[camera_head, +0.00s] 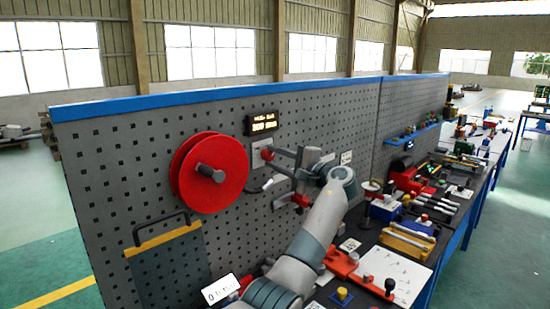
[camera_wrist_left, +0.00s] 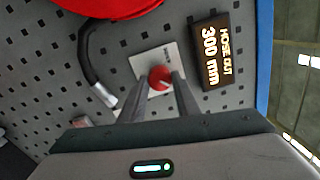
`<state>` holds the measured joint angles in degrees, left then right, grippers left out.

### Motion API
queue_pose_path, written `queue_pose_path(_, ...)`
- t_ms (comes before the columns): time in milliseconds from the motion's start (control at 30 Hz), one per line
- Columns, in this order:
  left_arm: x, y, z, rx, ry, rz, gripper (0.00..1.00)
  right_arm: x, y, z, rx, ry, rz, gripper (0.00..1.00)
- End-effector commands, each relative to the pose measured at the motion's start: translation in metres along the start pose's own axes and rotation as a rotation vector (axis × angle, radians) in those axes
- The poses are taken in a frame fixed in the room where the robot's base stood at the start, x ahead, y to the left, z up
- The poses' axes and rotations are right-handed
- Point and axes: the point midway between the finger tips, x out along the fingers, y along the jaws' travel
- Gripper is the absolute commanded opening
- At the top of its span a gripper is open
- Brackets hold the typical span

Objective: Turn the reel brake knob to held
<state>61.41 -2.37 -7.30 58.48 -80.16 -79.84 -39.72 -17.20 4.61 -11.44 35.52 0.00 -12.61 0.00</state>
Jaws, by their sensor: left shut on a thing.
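The reel brake knob is a small round red knob (camera_wrist_left: 160,76) with a pale pointer mark, on a light square plate (camera_wrist_left: 152,62) on the pegboard. It also shows in the head view (camera_head: 266,153), partly behind the fingers. My left gripper (camera_wrist_left: 160,90) is shut on the knob, one finger on each side. In the head view the left gripper (camera_head: 274,155) reaches the plate from the right. The plate's lettering is too small to read. The red hose reel (camera_head: 228,170) hangs left of the knob. My right gripper is not in view.
A display (camera_head: 263,123) above the knob reads "HOSE OUT 300 mm" in the wrist view. A black hose (camera_wrist_left: 92,62) with a pale end hangs beside the plate. A clipboard-like panel (camera_head: 170,270) hangs lower left. The bench at right is crowded with tools and fixtures.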

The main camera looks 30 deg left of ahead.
Motion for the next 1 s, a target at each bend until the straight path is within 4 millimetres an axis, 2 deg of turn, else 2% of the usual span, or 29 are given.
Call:
queue_pose_path(233, 0.0, 0.0, 0.0, 0.001, 0.001, -0.001, 0.07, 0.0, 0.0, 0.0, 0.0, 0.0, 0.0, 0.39)
queue_pose_path(267, 0.0, 0.0, 0.0, 0.001, 0.001, -0.001, 0.36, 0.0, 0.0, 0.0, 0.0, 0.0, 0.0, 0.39)
queue_pose_path(300, 0.0, 0.0, 0.0, 0.001, 0.001, -0.001, 0.46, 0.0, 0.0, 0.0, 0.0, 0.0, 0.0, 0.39)
queue_pose_path(333, 0.0, 0.0, 0.0, 0.001, 0.001, -0.001, 0.48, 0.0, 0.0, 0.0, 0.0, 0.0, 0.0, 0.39)
queue_pose_path(733, -0.003, 0.001, 0.0, -0.001, 0.0, -0.001, 0.48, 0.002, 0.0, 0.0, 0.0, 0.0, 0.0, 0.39)
queue_pose_path(867, -0.012, 0.002, -0.001, -0.001, 0.001, -0.001, 0.48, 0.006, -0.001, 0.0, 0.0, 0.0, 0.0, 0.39)
queue_pose_path(1000, -0.03, 0.003, -0.001, -0.002, 0.002, -0.002, 0.48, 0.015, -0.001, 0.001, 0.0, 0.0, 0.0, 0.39)
